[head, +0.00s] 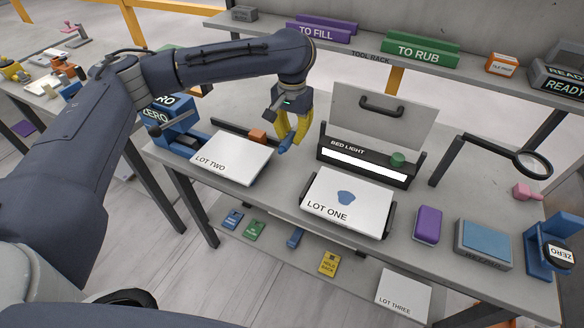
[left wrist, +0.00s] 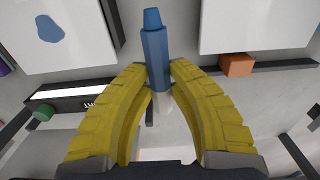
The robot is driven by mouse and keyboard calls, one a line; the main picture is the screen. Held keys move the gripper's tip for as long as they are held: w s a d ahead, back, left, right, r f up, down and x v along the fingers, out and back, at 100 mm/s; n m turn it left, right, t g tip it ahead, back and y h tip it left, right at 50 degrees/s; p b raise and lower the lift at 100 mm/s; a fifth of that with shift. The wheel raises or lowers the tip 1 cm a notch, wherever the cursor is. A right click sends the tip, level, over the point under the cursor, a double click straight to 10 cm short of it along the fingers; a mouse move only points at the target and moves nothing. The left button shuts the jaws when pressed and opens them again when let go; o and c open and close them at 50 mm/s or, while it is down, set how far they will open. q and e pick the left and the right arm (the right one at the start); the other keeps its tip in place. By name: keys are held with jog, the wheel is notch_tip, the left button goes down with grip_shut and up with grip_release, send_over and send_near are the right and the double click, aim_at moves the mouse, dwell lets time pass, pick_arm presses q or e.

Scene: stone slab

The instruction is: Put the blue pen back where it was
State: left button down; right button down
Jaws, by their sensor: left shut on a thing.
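My left gripper (head: 291,133) hangs over the slab between the LOT TWO sheet (head: 232,157) and the LOT ONE sheet (head: 346,202). Its yellow fingers are shut on the blue pen (head: 285,145), which shows just below the fingertips. In the left wrist view, the pen (left wrist: 154,55) sits between the fingertips, with its blue end pointing away and a pale part between the fingers. LOT ONE bears a blue blot (head: 346,197). I cannot tell whether the pen touches the slab. My right gripper is not in view.
The BED LIGHT box (head: 340,147) with a green knob and an upright handled panel (head: 384,112) stands right of the gripper. An orange block (head: 257,136) lies behind LOT TWO. A purple block (head: 427,224) and a magnifier (head: 533,164) are further right. A rack runs along the back.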

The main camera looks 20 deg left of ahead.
aim_at(292, 172)
pick_arm(q)
notch_tip(292, 172, down, 14)
dwell(0.7)
jog(key=c, duration=1.3)
grip_release()
jog(key=shift+f, duration=0.1)
notch_tip(292, 172, up, 12)
jog(key=shift+r, duration=0.15)
